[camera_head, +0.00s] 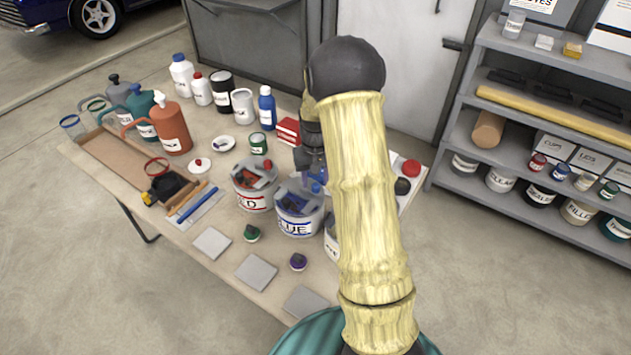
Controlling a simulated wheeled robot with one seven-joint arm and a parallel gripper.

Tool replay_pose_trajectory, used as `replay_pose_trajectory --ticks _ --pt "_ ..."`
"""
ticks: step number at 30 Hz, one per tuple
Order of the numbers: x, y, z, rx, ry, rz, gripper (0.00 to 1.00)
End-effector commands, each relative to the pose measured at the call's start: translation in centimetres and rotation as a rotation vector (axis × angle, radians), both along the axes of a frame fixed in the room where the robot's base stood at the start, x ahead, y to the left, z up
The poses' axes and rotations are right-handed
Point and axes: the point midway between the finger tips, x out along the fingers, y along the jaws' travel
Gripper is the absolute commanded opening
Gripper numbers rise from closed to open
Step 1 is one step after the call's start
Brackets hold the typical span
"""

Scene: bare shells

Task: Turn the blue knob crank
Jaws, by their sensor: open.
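A white bucket labelled BLUE (299,224) stands near the middle of the table. Dark parts and a small blue piece (316,187) show at its top; I cannot tell for sure whether this is the blue knob crank. My gripper (311,165) hangs just above and behind this bucket, partly hidden by my own arm. It is open, and its fingertips are hard to make out. I cannot tell whether it touches the blue piece. A similar bucket with a red-lettered label (252,200) and red parts on top stands to the left.
A green-rimmed small piece (252,233), a purple one (298,262) and flat grey tiles (255,272) lie in front of the buckets. Bottles (171,128) and cans (222,90) stand behind. A third bucket (331,240) is mostly hidden by my arm. A shelf (540,110) stands right.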

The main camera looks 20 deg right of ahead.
Motion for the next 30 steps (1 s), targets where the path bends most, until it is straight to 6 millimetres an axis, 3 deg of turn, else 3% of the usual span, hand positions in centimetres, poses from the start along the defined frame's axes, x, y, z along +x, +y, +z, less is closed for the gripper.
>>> replay_pose_trajectory --ticks 6,14,21,30 --pt "0.0 0.0 -2.0 0.000 0.000 0.000 0.44" --pt "0.0 0.0 -2.2 0.000 0.000 0.000 0.44" --pt "0.0 0.0 -2.2 0.000 0.000 0.000 0.01" --pt "0.1 0.0 -2.2 0.001 0.000 0.014 0.00"
